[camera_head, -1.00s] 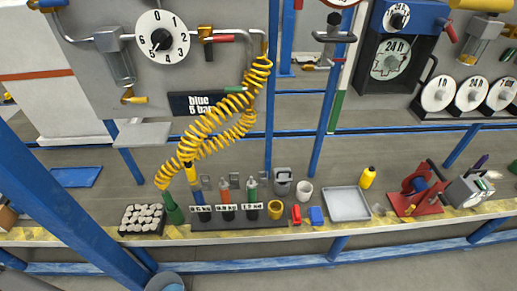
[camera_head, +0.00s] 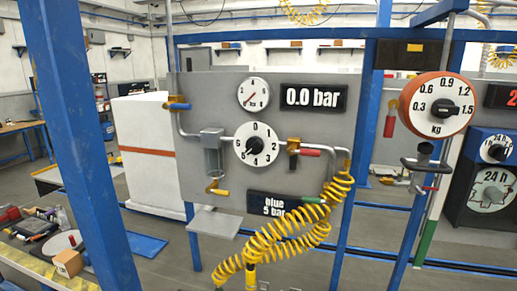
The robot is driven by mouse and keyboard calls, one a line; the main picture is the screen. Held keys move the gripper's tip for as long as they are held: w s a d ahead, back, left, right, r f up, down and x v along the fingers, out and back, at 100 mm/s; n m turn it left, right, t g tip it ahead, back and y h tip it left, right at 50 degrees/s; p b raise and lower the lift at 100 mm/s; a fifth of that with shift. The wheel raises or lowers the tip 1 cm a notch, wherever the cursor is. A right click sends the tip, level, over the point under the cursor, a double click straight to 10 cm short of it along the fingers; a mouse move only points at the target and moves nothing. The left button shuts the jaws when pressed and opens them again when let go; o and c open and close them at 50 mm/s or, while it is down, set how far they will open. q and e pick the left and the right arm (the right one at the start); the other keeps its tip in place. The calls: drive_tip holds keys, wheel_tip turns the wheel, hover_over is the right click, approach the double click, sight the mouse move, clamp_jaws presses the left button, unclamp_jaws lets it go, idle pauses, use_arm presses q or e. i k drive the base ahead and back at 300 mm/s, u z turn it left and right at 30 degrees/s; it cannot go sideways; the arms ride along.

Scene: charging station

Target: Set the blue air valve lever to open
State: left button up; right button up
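A grey panel (camera_head: 215,85) stands ahead with a black "blue 5 bar" sign (camera_head: 281,204). At its upper left edge is a small brass valve with a blue lever (camera_head: 178,105), which appears to lie level, pointing right. A valve with a red lever (camera_head: 309,152), also level, sits right of the numbered dial (camera_head: 256,145). A yellow lever (camera_head: 218,191) is below the clear filter (camera_head: 212,154). The black display (camera_head: 313,97) reads 0.0 bar, and a small round gauge (camera_head: 253,94) is beside it. Neither of my grippers is in view.
A yellow coiled hose (camera_head: 285,240) hangs below the panel's right side. A blue post (camera_head: 80,140) rises at left in front of a cluttered bench (camera_head: 40,235). A red-rimmed kg dial (camera_head: 437,106) is at right. A small grey shelf (camera_head: 214,223) sticks out below the panel.

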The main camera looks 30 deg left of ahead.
sight(181, 107)
drive_tip(key=u, duration=2.25)
drive_tip(key=k, duration=0.65)
drive_tip(key=z, duration=0.5)
drive_tip(key=i, duration=0.75)
